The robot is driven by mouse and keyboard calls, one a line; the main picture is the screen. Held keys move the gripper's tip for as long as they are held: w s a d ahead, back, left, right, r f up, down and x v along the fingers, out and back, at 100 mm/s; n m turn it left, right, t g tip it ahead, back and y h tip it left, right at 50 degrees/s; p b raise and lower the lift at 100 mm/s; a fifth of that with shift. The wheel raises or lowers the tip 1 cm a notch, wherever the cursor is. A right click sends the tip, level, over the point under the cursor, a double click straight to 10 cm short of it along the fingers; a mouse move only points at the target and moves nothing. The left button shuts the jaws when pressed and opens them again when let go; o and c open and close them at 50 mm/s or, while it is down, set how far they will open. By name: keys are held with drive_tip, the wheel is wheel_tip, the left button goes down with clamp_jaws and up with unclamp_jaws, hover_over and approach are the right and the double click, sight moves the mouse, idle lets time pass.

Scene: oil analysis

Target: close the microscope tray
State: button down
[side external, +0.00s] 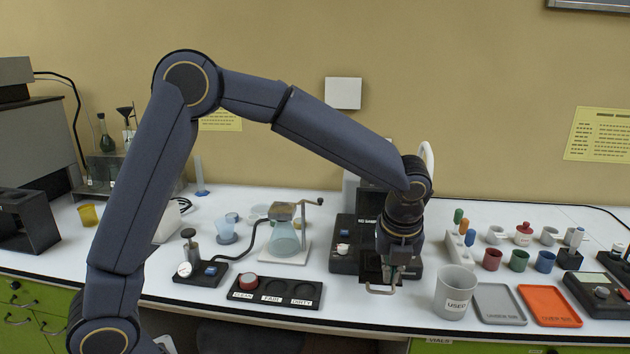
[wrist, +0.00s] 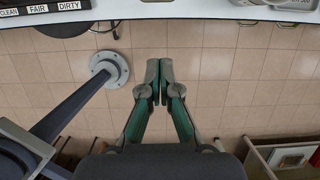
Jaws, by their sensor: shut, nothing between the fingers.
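The microscope (side external: 345,262) is a black device on the white table, mostly behind my arm and wrist. Its tray appears pulled out at the front, with a pale handle (side external: 380,291) near the table's front edge. Part of the handle shows at the top edge of the wrist view (wrist: 157,1). My gripper (side external: 391,276) points down in front of the microscope, close to the handle. In the wrist view, my gripper (wrist: 160,82) has its green-sided fingers together and empty, over the floor beyond the table edge.
A grey cup marked USED (side external: 455,291) stands just right of my gripper. Grey (side external: 499,304) and orange (side external: 549,306) trays lie farther right. A black holder marked CLEAN, FAIR, DIRTY (side external: 275,293) lies left.

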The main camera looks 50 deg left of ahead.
sight(380, 273)
drive_tip(key=shift+w+a+r+x, duration=0.15)
drive_tip(key=shift+w+a+x, duration=0.2)
drive_tip(key=shift+x, duration=1.7)
drive_tip(key=shift+w+a+r+x, duration=0.15)
drive_tip(key=shift+w+a+x, duration=0.2)
drive_tip(key=shift+x, duration=1.75)
drive_tip(key=shift+w+a+r+x, duration=0.15)
drive_tip(key=shift+w+a+x, duration=0.2)
drive_tip(key=shift+x, duration=1.7)
drive_tip(key=shift+a, duration=0.1)
drive_tip(key=w+a, duration=0.5)
drive_tip(key=shift+w+a, duration=0.3)
drive_tip(key=shift+a, duration=0.1)
